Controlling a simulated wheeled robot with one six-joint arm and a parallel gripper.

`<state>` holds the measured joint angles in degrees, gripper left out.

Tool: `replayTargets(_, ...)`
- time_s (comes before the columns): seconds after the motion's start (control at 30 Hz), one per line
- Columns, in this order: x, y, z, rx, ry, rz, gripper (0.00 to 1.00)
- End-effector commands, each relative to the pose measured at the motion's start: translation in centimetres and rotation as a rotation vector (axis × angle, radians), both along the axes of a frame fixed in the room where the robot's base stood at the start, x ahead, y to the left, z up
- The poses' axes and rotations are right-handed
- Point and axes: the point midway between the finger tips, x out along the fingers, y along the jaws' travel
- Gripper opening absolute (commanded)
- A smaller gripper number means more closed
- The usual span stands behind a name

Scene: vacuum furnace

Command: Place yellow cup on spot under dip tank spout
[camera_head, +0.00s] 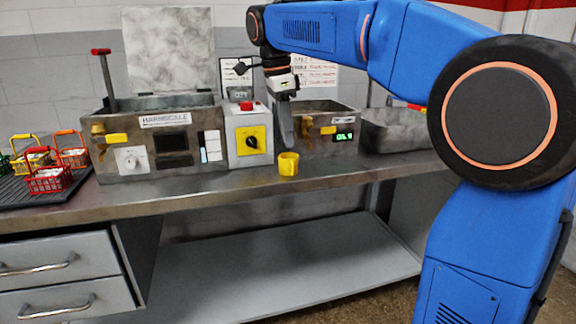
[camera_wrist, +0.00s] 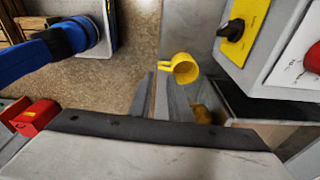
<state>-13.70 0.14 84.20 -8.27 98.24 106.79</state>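The yellow cup (camera_head: 288,163) stands upright on the steel bench, near its front edge, below my gripper (camera_head: 286,136). In the wrist view the cup (camera_wrist: 185,70) lies just beyond the fingertips (camera_wrist: 159,77), its handle pointing left toward them. The fingers look a little apart, with nothing held between them. A tank (camera_head: 345,146) with a green display stands behind and right of the cup, with a brass spout and yellow lever (camera_head: 328,130). The left tank (camera_head: 190,165) has its own brass spout (camera_head: 98,129). Which one is the dip tank I cannot tell.
A control box (camera_head: 246,146) with a yellow switch plate and red button stands between the tanks, close behind the cup. Small red, yellow and orange baskets (camera_head: 50,179) stand on a black mat at left. A grey bin (camera_head: 398,130) stands at right. The bench front is mostly clear.

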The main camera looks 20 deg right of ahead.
Motion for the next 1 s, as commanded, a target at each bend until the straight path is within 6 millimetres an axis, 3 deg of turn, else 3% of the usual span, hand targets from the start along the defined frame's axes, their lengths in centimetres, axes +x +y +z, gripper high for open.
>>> replayTargets(0.2, -0.1, -0.4, -2.8, 0.000, 0.000, 0.000, 0.17)
replayTargets(0.47, -0.1, -0.7, -4.4, 0.000, 0.000, 0.000, 0.17)
replayTargets(0.73, -0.2, -1.3, -8.1, -0.001, 0.002, 0.000, 0.17)
replayTargets(1.0, -0.1, -1.4, -9.2, 0.000, 0.000, 0.000, 0.17)
